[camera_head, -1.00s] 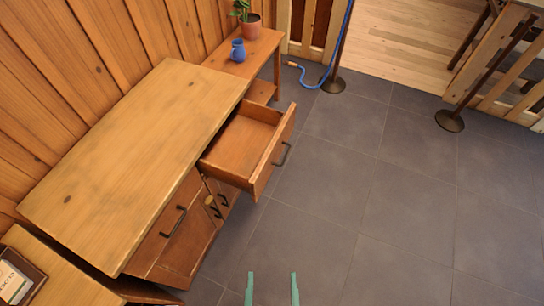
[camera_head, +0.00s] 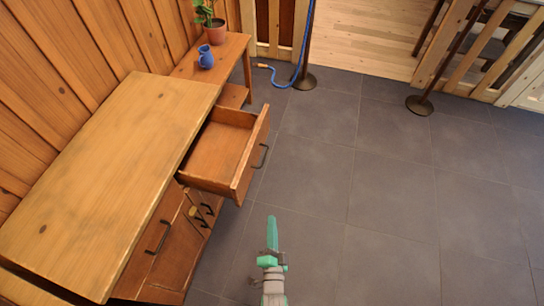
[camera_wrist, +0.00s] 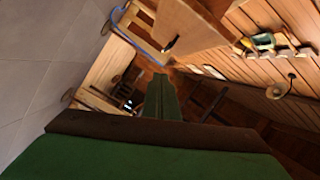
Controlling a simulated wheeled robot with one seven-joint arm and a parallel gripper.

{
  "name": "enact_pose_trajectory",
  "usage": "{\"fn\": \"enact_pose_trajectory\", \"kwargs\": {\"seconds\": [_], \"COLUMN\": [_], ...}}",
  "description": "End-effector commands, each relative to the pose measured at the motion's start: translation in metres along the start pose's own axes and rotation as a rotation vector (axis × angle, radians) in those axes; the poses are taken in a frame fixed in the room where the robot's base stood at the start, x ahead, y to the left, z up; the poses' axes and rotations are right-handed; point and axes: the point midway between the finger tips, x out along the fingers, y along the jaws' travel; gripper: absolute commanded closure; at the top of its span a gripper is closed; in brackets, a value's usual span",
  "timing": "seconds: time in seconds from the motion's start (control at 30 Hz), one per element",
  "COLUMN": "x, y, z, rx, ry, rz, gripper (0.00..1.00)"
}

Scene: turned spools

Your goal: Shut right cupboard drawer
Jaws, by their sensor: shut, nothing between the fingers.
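The right cupboard drawer (camera_head: 222,152) is pulled well out at the far end of the wooden cupboard (camera_head: 110,165). It looks empty, and its front (camera_head: 250,155) carries a dark handle (camera_head: 264,155). In the wrist view, a wooden panel with a dark handle (camera_wrist: 170,44) shows near the top; I cannot tell for sure that it is this drawer front. My gripper (camera_head: 271,222), with green fingers, is shut and empty. In the head view it appears over the floor, below and right of the drawer front, apart from it. Its fingers also show in the wrist view (camera_wrist: 161,85).
The left drawer (camera_head: 155,240) is closed, with small doors beside it. A side table (camera_head: 225,58) behind the cupboard holds a blue jug (camera_head: 205,57) and a potted plant (camera_head: 214,28). A post base (camera_head: 304,80) stands beyond.

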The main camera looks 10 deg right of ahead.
Motion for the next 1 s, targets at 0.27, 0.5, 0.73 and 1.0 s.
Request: {"fn": "enact_pose_trajectory", "kwargs": {"seconds": [0.27,0.5,0.73,1.0], "x": [0.107,0.166,0.182,0.221], "y": [0.019,0.022,0.022,0.019], "z": [-0.013,-0.028,-0.032,-0.037], "rx": [0.381,0.599,0.648,0.647], "ry": [0.059,0.082,0.085,0.086], "rz": [-0.051,-0.086,-0.094,-0.094], "gripper": [1.0,1.0,1.0,1.0]}}
